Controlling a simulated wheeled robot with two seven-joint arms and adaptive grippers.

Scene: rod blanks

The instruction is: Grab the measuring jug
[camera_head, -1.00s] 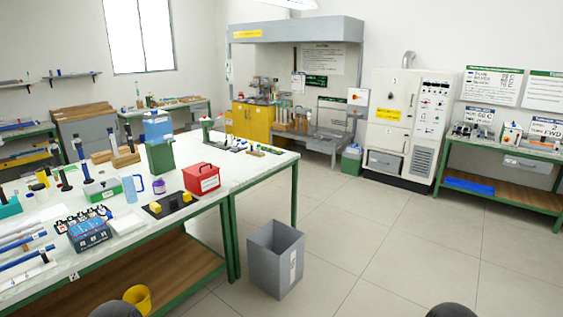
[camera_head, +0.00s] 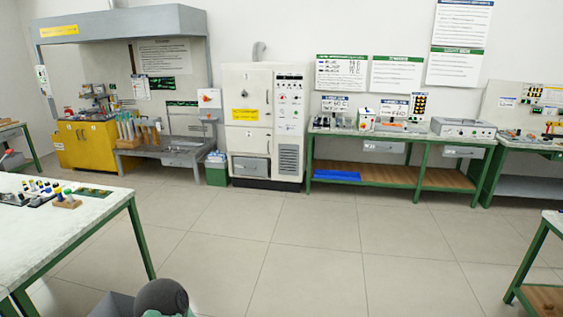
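I cannot make out a measuring jug in the current view. The white-topped bench (camera_head: 90,215) shows only its right end at the left of the picture. Neither of my grippers is in view. A dark rounded part at the bottom edge looks like part of my own arm, with no fingers showing.
A grey bin (camera_head: 112,304) stands partly cut off at the bottom. A white cabinet (camera_head: 245,130) and green-framed benches (camera_head: 365,175) line the back wall. A yellow cupboard (camera_head: 88,145) is under the hood. Another bench (camera_head: 540,245) edges in at right. The tiled floor (camera_head: 320,250) between is clear.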

